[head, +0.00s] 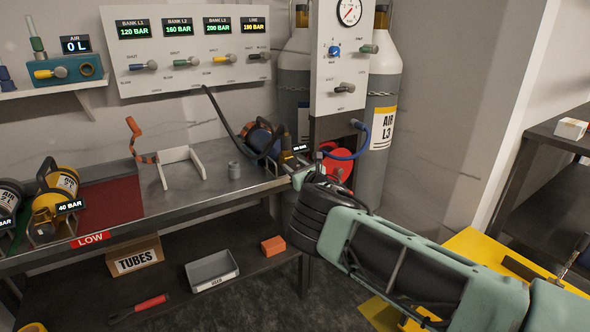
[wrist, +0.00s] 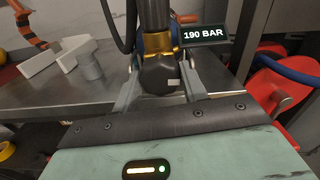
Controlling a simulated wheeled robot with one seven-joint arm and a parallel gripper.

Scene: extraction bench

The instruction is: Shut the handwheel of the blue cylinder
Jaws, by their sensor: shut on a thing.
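The blue cylinder (head: 262,138) lies at the right end of the bench in the head view, partly hidden behind a black hose. Its brass valve (head: 286,160) points toward my gripper (head: 299,174). In the wrist view, the dark handwheel (wrist: 158,76) sits below the brass valve body (wrist: 158,42). My gripper (wrist: 162,74) has one finger on each side of the handwheel and is shut on it. In the head view the handwheel is hidden by my gripper. A small display (wrist: 206,34) beside the valve reads 190 BAR.
A red holder with a blue hose (head: 336,165) stands close right of my gripper. A white bracket (head: 180,165) and a grey cylindrical piece (head: 234,170) stand on the bench (head: 215,195). A gauge panel (head: 341,60) hangs above.

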